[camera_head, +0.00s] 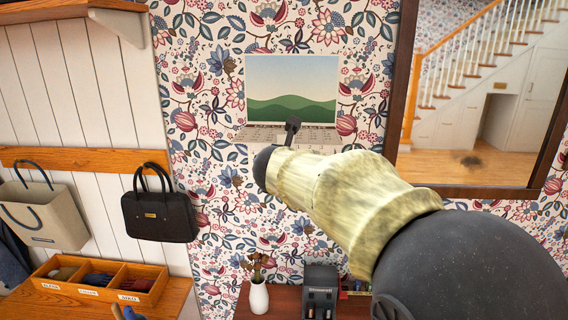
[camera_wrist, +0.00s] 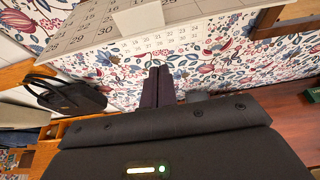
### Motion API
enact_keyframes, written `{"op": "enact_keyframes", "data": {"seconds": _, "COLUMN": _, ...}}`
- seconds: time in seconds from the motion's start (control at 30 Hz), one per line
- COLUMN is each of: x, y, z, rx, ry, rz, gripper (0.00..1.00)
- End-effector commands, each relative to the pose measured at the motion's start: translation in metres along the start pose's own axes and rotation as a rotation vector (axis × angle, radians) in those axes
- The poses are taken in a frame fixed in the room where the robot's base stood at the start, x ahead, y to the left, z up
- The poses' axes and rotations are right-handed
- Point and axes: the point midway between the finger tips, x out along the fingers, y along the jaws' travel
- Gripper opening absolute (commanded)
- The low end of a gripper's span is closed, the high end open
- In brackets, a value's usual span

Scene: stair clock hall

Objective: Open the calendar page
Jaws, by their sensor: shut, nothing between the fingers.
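The calendar hangs on the flowered wall. Its upper picture of green hills (camera_head: 290,85) faces me, and its lower dated page (camera_head: 250,134) looks strongly foreshortened, as if it sticks out from the wall. In the wrist view the large-dated page (camera_wrist: 80,30) crosses the top, with a pale blank tab (camera_wrist: 138,16) on it and a strip of smaller dates below. My gripper (camera_head: 293,124) is shut and empty, by the lower page. Its dark fingertips (camera_wrist: 158,72) show just below the small dates. I cannot tell whether they touch the page. My arm hides the page's lower right part.
A framed mirror (camera_head: 404,80) hangs to the right, reflecting stairs. A black handbag (camera_head: 160,214) and a beige bag (camera_head: 42,212) hang at left, above a wooden sorting box (camera_head: 100,285). Below, a table holds a white vase (camera_head: 259,297) and a dark charger-like device (camera_head: 320,290).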

Motion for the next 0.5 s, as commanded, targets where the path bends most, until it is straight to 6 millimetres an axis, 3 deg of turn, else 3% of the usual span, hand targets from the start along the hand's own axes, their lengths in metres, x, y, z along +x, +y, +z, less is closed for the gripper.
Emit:
{"op": "enact_keyframes", "data": {"seconds": 0.23, "x": -0.007, "y": 0.0, "z": 0.03, "rx": 0.001, "ry": -0.001, "rz": 0.001, "gripper": 0.0}}
{"op": "enact_keyframes", "data": {"seconds": 0.5, "x": -0.01, "y": 0.001, "z": 0.038, "rx": -0.001, "ry": 0.0, "rz": 0.001, "gripper": 0.0}}
